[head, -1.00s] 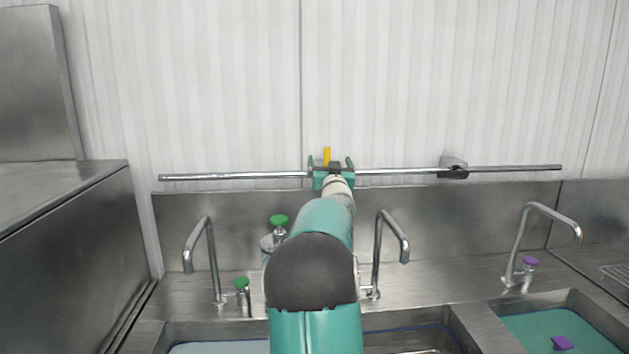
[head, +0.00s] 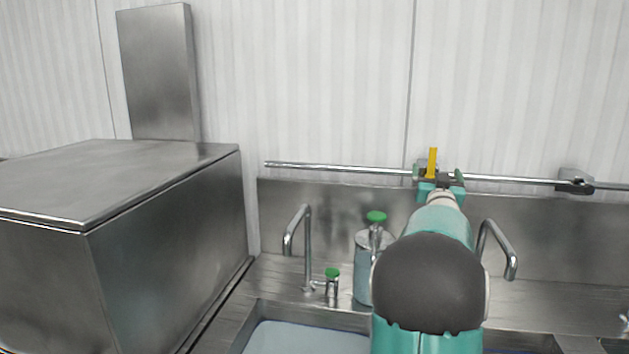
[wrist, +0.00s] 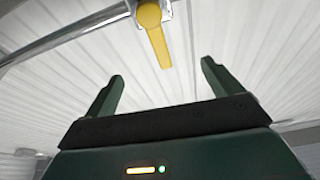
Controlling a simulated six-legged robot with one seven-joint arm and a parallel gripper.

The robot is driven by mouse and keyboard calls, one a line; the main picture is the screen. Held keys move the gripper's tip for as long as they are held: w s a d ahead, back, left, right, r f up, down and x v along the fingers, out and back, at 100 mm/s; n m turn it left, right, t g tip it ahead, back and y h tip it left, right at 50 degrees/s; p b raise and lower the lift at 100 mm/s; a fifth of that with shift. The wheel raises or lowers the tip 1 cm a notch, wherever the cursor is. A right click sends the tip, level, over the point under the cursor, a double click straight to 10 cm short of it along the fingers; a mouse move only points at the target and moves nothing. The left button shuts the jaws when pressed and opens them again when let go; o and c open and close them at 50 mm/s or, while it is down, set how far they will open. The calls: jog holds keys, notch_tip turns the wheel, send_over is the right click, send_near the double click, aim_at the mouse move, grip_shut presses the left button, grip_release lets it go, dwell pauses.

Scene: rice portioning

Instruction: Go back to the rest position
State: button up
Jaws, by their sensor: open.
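My gripper (head: 439,173) is at the far end of my outstretched arm, in front of the wall rail in the head view. In the wrist view its two dark green fingers (wrist: 163,78) stand wide apart with nothing between them. A yellow piece (head: 432,162) with a rounded end is at the rail. In the wrist view the yellow piece (wrist: 155,38) lies beyond the fingertips, apart from them, against a metal fitting. My arm hides part of the sink edge and the counter.
A metal rail (head: 335,168) runs along the white wall, with a dark holder (head: 575,183) at right. Below are a curved tap (head: 304,240), another tap (head: 505,250), a green-topped dispenser (head: 363,275) and a sink (head: 262,312). A large steel box (head: 170,250) fills the left.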

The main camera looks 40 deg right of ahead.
jog(key=w+a+f+n+g+y, duration=0.1)
jog(key=w+a+f+y, duration=0.15)
jog(key=a, duration=0.85)
jog(key=w+a+f+n+y, duration=0.1)
jog(key=a+y, duration=0.3)
jog(key=a, duration=0.7)
jog(key=w+a+f+n+g+y, duration=0.1)
jog(key=a+f+y, duration=0.15)
jog(key=a, duration=0.85)
jog(key=s+a+f+n+g+y, duration=0.2)
jog(key=s+a+f, duration=0.2)
jog(key=a, duration=0.5)
jog(key=s+a+f+n+g+y, duration=0.2)
jog(key=s+a+f+n+y, duration=0.1)
jog(key=s+a, duration=0.6)
jog(key=s+a+f+n+g+y, duration=0.2)
jog(key=s+a+f, duration=0.4)
jog(key=a, duration=0.4)
jog(key=shift+s+n, duration=0.35)
jog(key=shift+n, duration=0.05)
